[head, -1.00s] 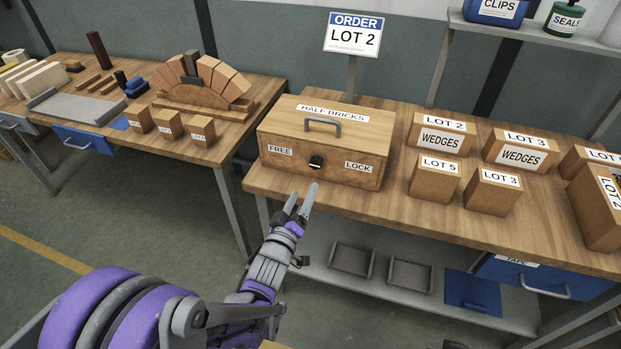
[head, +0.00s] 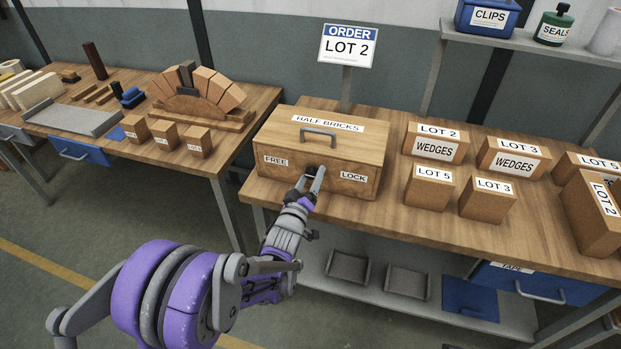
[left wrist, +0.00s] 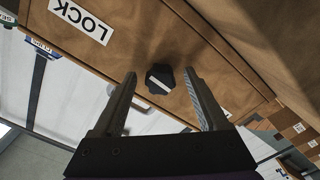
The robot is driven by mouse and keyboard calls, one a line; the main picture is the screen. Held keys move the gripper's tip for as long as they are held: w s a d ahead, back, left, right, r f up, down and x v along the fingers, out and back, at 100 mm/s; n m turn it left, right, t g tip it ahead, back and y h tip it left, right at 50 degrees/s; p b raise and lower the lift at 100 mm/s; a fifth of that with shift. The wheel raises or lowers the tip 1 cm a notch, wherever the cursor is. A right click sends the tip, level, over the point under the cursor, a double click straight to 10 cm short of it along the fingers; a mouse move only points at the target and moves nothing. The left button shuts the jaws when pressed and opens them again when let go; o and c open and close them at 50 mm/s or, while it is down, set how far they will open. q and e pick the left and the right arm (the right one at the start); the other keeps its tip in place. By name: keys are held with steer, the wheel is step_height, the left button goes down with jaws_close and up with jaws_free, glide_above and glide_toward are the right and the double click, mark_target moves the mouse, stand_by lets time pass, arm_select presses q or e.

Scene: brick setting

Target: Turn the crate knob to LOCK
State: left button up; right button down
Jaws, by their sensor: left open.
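The wooden HALF BRICKS crate (head: 375,150) stands on the right bench, with FREE at the left of its front and LOCK at the right. Its black lobed knob (left wrist: 160,80) with a white stripe sits between these labels. The stripe lies slanted in the left wrist view; I cannot tell which end is its pointer. My left gripper (head: 311,179) is open at the crate front and partly hides the knob in the head view. In the left wrist view its fingers stand either side of the knob, with gaps showing. My right gripper is out of view.
WEDGES boxes (head: 435,142) and smaller lot boxes (head: 429,188) stand right of the crate. The ORDER LOT 2 sign (head: 348,46) rises behind it. A lower shelf (head: 395,304) with grey trays is under the bench.

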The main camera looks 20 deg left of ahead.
arm_select(q)
jaws_close()
steer(key=shift+m, duration=0.3)
steer(key=m+b, duration=0.1)
steer(key=m, duration=0.1)
steer(key=shift+f+m, duration=0.1)
steer(key=shift+m, duration=0.3)
steer(key=m+b, duration=0.1)
steer(key=m, duration=0.3)
steer(key=shift+a, duration=0.15)
steer(key=m+b, duration=0.1)
steer(key=m, duration=0.4)
steer(key=shift+a+m+b, duration=0.1)
steer(key=shift+m+b, duration=0.2)
steer(key=shift+m, duration=1.8)
